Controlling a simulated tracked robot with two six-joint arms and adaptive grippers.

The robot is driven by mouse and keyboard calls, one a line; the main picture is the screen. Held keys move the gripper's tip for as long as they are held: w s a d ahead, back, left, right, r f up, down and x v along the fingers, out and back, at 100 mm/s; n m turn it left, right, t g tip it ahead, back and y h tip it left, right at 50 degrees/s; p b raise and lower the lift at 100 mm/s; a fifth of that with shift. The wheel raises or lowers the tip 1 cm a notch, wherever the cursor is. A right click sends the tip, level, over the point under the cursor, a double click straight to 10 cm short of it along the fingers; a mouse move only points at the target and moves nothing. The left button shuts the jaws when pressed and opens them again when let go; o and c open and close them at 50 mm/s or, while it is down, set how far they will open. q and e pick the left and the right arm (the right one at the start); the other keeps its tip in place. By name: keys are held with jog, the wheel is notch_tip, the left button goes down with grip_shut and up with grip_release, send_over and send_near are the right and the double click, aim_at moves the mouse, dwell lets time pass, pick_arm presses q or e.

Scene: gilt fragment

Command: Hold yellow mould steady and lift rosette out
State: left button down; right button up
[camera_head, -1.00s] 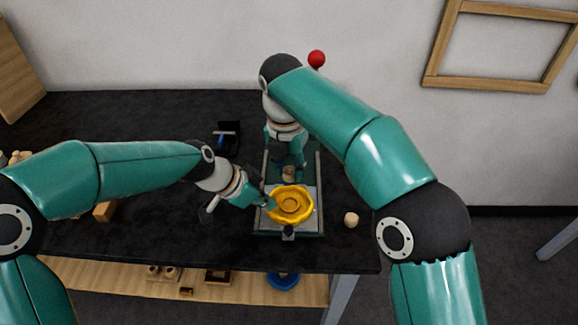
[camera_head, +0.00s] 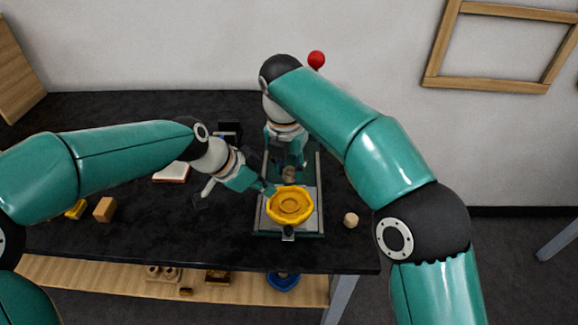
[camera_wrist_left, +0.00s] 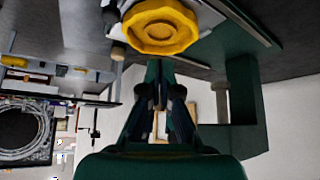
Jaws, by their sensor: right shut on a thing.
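The yellow mould (camera_head: 290,214) is a scalloped dish on the plate of a small green-framed stand (camera_head: 262,222). A round golden relief (camera_head: 291,204) shows in its middle, and I cannot tell whether this is the rosette. My left gripper (camera_head: 271,189) is at the mould's upper left rim, contact unclear. In the left wrist view its fingers (camera_wrist_left: 163,70) point at the mould (camera_wrist_left: 160,28), and their opening is unclear. My right gripper (camera_head: 288,167) points down behind the mould, shut on a small tan-brown piece (camera_head: 289,175). Its fingertips are hard to make out.
A small wooden ball (camera_head: 351,220) lies right of the stand. A wooden block (camera_head: 104,209) and a yellow piece (camera_head: 76,209) lie at the left of the dark table (camera_head: 150,235). A red ball (camera_head: 316,59) rises behind my right arm. The left table middle is fairly clear.

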pick_arm(q)
jog(key=v, duration=1.1)
jog(key=shift+a+r, duration=0.25)
jog(key=shift+a, duration=0.05)
jog(key=shift+s, duration=0.1)
